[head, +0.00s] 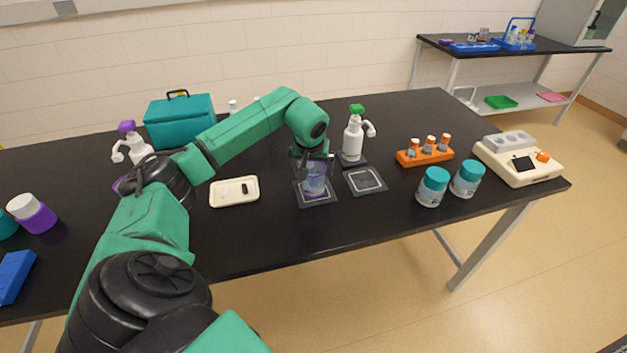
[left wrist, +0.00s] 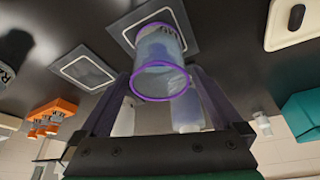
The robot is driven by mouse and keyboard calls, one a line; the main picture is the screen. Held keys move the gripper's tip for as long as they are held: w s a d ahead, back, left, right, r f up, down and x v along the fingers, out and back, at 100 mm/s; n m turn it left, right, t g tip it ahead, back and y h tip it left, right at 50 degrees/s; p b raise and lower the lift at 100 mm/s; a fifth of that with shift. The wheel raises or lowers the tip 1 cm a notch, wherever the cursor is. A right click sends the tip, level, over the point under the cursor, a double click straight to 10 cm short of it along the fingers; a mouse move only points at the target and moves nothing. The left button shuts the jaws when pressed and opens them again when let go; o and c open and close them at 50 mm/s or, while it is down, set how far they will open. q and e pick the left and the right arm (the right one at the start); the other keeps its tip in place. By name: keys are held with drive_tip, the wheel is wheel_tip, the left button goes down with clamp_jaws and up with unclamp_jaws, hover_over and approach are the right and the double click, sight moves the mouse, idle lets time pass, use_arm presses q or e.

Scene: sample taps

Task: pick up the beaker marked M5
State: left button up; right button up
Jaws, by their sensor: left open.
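A clear beaker with a purple rim (head: 315,182) stands upright on a dark square mat (head: 325,201) near the middle of the table. In the left wrist view the same beaker (left wrist: 160,60) shows dark marking on its side, too small and angled to read. My left gripper (head: 314,162) is open above the beaker and points down. In the left wrist view its fingers (left wrist: 158,85) lie on either side of the beaker's rim; I cannot tell whether they touch it. The gripper partly hides the beaker's top in the head view. My right gripper is not in view.
An empty square mat (head: 366,181) lies right of the beaker. A cream tray (head: 234,192) lies left; teal-capped jars (head: 432,188), an orange rack (head: 425,155) and a cream device (head: 518,160) stand right. The front middle is clear.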

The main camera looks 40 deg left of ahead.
use_arm(q)
clamp_jaws()
